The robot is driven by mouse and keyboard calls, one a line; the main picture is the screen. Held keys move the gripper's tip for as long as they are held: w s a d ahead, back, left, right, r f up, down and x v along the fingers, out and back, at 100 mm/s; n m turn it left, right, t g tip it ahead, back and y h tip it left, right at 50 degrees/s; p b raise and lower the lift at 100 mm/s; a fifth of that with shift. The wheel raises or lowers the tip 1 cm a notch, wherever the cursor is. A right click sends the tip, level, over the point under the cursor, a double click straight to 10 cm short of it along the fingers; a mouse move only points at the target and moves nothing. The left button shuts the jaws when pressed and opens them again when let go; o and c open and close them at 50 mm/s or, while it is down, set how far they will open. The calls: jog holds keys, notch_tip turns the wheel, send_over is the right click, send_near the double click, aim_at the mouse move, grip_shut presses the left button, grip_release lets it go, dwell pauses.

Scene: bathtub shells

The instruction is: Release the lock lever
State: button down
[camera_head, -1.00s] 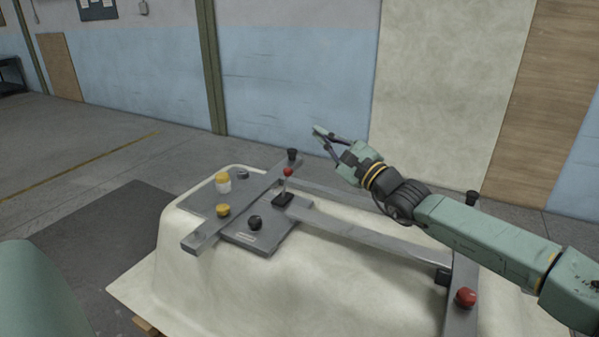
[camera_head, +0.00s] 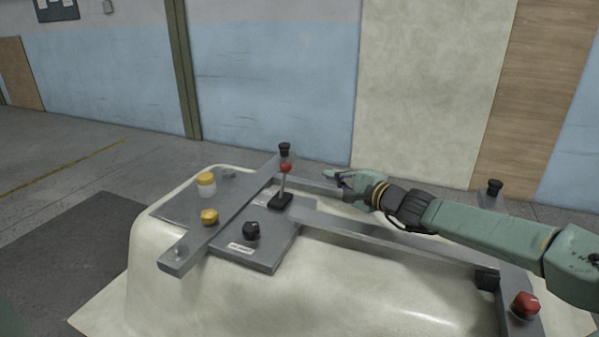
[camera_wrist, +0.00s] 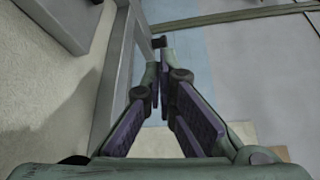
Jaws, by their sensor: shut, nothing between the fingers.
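A lever with a red ball on a thin upright rod (camera_head: 283,183) rises from a small black base on the grey control plate (camera_head: 270,258); it looks like the lock lever. My gripper (camera_head: 328,174) is to the right of the lever, at about the height of its red ball, apart from it in the picture. It is shut with nothing held. In the wrist view my fingers (camera_wrist: 160,72) point toward the grey frame bar (camera_wrist: 118,75) and a small black knob (camera_wrist: 159,42). The lever cannot be made out in the wrist view.
The plate carries a black knob (camera_head: 251,230), a yellow knob (camera_head: 209,216) and a yellow-and-white button (camera_head: 206,184). A grey bar with a black knob (camera_head: 284,149) crosses the cream tub shell (camera_head: 330,285). A red button (camera_head: 525,304) sits at the right.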

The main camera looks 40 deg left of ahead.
aim_at(285, 177)
jog(key=p+x, duration=0.2)
jog(key=x, duration=0.8)
jog(key=shift+r, duration=0.1)
jog(key=shift+s+a+p, duration=0.15)
jog(key=shift+s+p, duration=0.15)
jog(key=shift+s, duration=0.05)
jog(key=shift+s+r+p, duration=0.15)
jog(key=shift+s, duration=0.65)
jog(key=shift+s+r+p, duration=0.15)
jog(key=shift+s+r, duration=0.05)
jog(key=shift+s, duration=0.55)
